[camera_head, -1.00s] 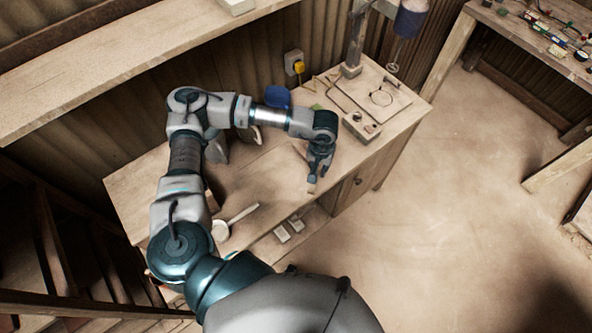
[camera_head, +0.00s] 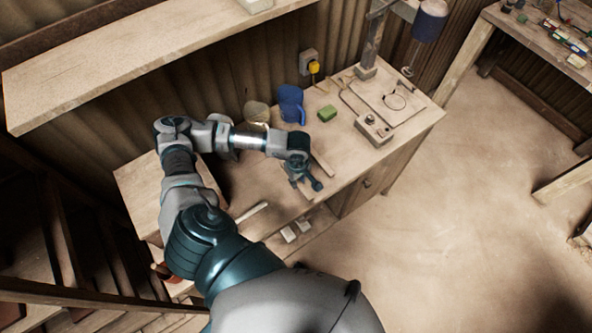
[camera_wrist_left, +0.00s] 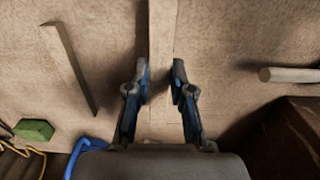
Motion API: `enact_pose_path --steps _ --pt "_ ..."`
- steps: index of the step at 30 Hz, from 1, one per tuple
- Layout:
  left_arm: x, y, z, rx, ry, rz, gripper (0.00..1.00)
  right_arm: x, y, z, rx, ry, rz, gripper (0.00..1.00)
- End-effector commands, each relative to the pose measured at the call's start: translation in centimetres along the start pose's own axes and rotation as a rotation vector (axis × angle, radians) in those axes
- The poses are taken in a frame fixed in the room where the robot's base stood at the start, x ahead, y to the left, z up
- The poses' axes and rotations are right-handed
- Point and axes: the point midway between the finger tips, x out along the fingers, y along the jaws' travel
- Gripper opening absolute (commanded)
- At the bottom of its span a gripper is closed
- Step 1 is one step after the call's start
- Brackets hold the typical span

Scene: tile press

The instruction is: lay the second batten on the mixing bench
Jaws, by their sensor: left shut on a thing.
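My left gripper (camera_head: 306,187) is low over the mixing bench (camera_head: 272,183), near its front edge. In the left wrist view its fingers (camera_wrist_left: 160,85) are shut on a pale wooden batten (camera_wrist_left: 162,40), which runs up the picture between them. I cannot tell whether this held batten touches the bench top. Another batten (camera_head: 322,163) lies on the bench just right of the gripper in the head view. It also shows apart from the fingers, at the left of the wrist view (camera_wrist_left: 70,68). My right gripper is not in view.
A green block (camera_head: 327,113), a blue object (camera_head: 291,104) and a press-like stand (camera_head: 370,50) are along the back and right of the bench. A pale rod (camera_head: 252,212) lies near the front left. Two small blocks (camera_head: 289,234) sit on a lower shelf.

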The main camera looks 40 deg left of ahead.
Motion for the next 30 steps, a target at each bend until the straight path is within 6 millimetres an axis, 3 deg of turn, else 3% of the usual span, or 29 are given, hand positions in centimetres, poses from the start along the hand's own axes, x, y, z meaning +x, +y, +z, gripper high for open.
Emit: enact_pose_path --steps 3,7,11,19,26,27,30 --pt "0.0 1.4 -2.5 -0.003 0.003 0.000 0.00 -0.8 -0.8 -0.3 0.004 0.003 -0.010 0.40" --pt "0.3 2.3 -3.8 0.001 0.001 -0.002 0.00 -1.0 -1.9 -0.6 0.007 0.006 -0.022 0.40" --pt "0.6 2.6 -4.0 0.004 0.002 -0.003 0.00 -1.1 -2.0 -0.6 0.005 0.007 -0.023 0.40" --pt "3.9 2.5 -4.4 0.002 0.000 -0.002 0.00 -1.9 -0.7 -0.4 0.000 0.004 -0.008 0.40" --pt "4.1 2.4 -4.5 0.003 -0.001 -0.001 0.00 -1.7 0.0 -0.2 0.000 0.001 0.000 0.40" --pt "4.2 2.4 -4.4 0.003 -0.001 -0.001 0.24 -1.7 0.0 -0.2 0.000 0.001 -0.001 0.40" --pt "4.1 2.4 -4.4 0.003 -0.001 -0.001 0.47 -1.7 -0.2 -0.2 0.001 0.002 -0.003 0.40"
